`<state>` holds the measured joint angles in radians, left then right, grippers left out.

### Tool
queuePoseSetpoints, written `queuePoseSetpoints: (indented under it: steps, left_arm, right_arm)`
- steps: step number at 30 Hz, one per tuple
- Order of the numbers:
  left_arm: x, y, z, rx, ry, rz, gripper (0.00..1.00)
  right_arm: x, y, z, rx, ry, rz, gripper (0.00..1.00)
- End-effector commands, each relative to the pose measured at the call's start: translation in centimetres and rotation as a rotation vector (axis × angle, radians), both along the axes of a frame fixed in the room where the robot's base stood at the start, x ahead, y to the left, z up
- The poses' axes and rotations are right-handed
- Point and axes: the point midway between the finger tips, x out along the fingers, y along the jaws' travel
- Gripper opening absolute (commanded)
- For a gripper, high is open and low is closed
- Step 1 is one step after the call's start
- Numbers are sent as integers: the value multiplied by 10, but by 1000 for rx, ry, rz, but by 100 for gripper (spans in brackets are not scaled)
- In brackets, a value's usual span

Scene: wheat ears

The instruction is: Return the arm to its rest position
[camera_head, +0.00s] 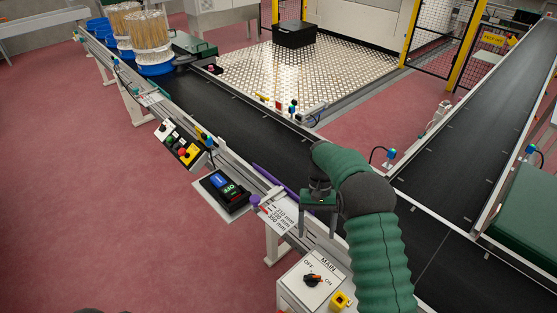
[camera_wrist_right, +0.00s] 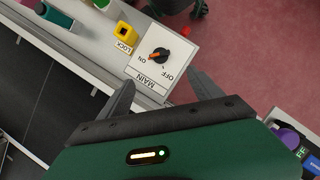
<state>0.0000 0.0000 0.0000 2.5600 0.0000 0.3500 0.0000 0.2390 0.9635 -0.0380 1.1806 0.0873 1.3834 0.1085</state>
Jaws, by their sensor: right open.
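My right arm reaches in from the lower right of the head view in a green ribbed sleeve. Its gripper (camera_head: 318,216) points down over the conveyor's near rail, above and behind the MAIN switch box (camera_head: 313,283). In the right wrist view the two dark fingers of this gripper (camera_wrist_right: 160,92) are spread apart with nothing between them. The switch box (camera_wrist_right: 148,75) shows just beyond the fingertips, apart from them as far as I can tell. The orange mark on its black knob (camera_wrist_right: 160,55) points towards ON. My left gripper is not in view.
A black conveyor (camera_head: 240,130) runs diagonally under my right arm. A yellow LOCK block (camera_head: 340,300) sits beside the switch box. A button panel (camera_head: 180,146) and a small display unit (camera_head: 224,190) are on the near rail. Wheat containers (camera_head: 148,35) stand at the far left.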

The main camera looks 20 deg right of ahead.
Motion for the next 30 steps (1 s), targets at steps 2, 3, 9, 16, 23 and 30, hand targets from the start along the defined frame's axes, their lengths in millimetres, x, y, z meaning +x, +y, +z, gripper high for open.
queuePoseSetpoints:
  steps: [2, 3, 9, 16, 23, 30]
  left_arm:
    - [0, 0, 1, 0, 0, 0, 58]
    - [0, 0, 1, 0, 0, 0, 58]
    - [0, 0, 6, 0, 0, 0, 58]
    - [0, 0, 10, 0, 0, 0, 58]
    - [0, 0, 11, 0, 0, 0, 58]
    - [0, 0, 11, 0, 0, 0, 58]
  right_arm:
    - [-1, 2, 3, -3, -10, 6, 75]
    - [-2, 5, 6, -6, -23, 14, 75]
    - [-35, 44, 41, -61, -221, 133, 75]
    - [-119, 92, 63, -113, -498, 319, 75]
    - [-160, 106, 62, -127, -611, 396, 75]
    - [-161, 106, 61, -127, -613, 397, 75]
